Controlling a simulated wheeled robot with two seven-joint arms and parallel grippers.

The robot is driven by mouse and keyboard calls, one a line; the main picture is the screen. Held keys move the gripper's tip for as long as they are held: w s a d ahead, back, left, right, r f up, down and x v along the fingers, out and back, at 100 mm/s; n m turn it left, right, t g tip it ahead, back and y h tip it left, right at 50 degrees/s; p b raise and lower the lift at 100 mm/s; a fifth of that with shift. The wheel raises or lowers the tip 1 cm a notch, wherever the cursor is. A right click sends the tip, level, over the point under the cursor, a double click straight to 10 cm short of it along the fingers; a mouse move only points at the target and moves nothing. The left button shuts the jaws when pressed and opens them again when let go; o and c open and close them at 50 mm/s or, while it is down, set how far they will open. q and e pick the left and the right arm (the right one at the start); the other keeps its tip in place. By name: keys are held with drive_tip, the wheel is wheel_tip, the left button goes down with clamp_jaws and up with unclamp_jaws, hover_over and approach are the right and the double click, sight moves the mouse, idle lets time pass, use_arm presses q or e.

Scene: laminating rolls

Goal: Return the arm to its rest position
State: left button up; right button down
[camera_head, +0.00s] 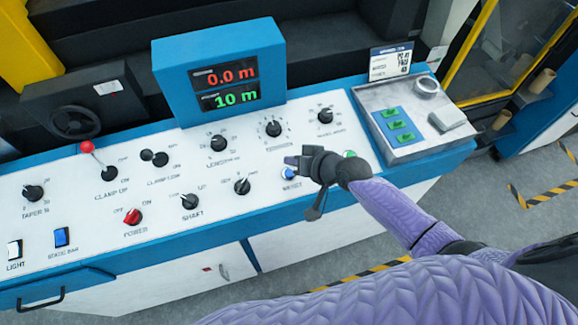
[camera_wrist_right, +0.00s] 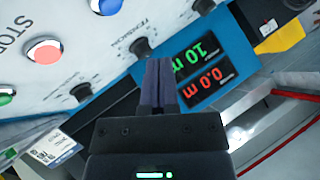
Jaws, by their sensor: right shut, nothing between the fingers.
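My right arm reaches in from the lower right in the head view. The blue display box (camera_head: 216,65) reads 0.0 m in red and 10 m in green. It shows upside down in the wrist view (camera_wrist_right: 209,70). Whether the gripper touches the panel cannot be told. My left gripper is not in view.
Several black knobs and a red-balled lever (camera_head: 87,148) stand up from the panel. A grey tray (camera_head: 440,139) with green pieces and a tape roll (camera_head: 426,86) is at its right end. A yellow-framed guard (camera_head: 470,45) stands behind.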

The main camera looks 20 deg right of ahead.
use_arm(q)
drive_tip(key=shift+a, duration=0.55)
use_arm(e)
drive_tip(key=shift+f, duration=0.1)
drive_tip(key=s+a+r+n+g+h, duration=0.2)
drive_tip(key=s+n+g, duration=0.2)
drive_tip(key=s, duration=1)
drive_tip(key=s+d+r+m+g+h, duration=0.1)
drive_tip(key=s+d+r+g+h, duration=0.15)
drive_tip(key=s+d+h, duration=0.35)
drive_tip(key=s+f+y+b, duration=0.25)
drive_tip(key=f+b, duration=0.65)
drive_tip(key=f, duration=1.8)
use_arm(q)
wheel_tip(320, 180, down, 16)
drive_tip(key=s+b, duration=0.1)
drive_tip(key=b, duration=0.6)
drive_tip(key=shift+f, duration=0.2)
use_arm(e)
drive_tip(key=s+d+f+g, duration=0.2)
drive_tip(key=s+f, duration=1.2)
drive_tip(key=f, duration=0.3)
drive_tip(key=shift+s+f+n, duration=0.2)
drive_tip(key=shift+f+n, duration=0.1)
drive_tip(key=shift+f, duration=0.05)
